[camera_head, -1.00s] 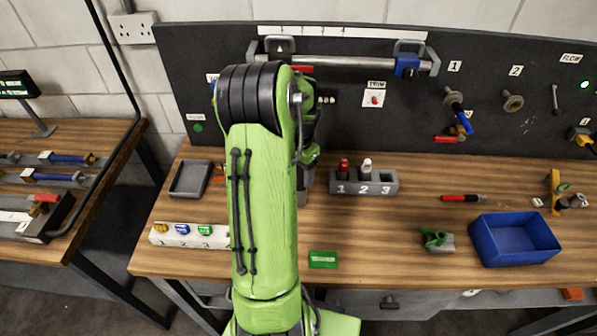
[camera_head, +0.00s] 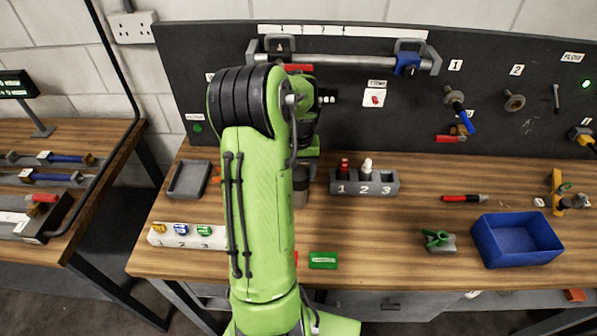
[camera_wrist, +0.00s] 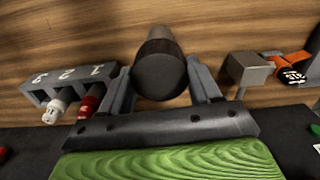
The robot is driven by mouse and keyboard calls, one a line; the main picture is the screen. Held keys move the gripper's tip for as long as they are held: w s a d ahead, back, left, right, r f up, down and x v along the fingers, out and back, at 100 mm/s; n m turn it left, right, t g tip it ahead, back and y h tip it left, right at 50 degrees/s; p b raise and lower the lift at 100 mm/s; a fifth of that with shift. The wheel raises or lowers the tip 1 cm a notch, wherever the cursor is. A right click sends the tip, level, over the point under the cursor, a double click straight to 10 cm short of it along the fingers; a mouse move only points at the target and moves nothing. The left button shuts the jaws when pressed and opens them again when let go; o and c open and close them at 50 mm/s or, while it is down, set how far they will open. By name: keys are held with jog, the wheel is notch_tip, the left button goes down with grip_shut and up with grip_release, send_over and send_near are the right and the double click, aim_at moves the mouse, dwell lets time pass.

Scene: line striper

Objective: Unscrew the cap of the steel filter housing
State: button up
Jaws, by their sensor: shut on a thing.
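The filter housing (camera_wrist: 158,40) shows in the wrist view as a short upright cylinder on the wooden bench. Its dark round cap (camera_wrist: 160,77) faces the camera. My gripper (camera_wrist: 161,85) has one finger on each side of the cap and is shut on it. The cap appears seated on the housing; the seam between them is not clear. In the head view, the housing (camera_head: 300,190) shows only partly beside my green arm, which hides most of it and the fingers.
A grey numbered holder (camera_head: 364,182) with a red and a white bottle stands right of the housing. A dark tray (camera_head: 174,192), a white numbered block (camera_head: 160,238) and a green box (camera_head: 323,260) lie around. A blue bin (camera_head: 489,252) stands right. The dark panel (camera_head: 200,60) rises behind.

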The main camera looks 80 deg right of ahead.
jog(key=shift+n, duration=0.6)
jog(key=o, duration=1.2)
jog(key=shift+c, duration=0.4)
jog(key=m+p, duration=0.1)
jog(key=m, duration=0.4)
jog(key=m+p, duration=0.1)
jog(key=m, duration=0.6)
jog(key=shift+r, duration=0.1)
jog(key=m+p, duration=0.1)
jog(key=m, duration=1)
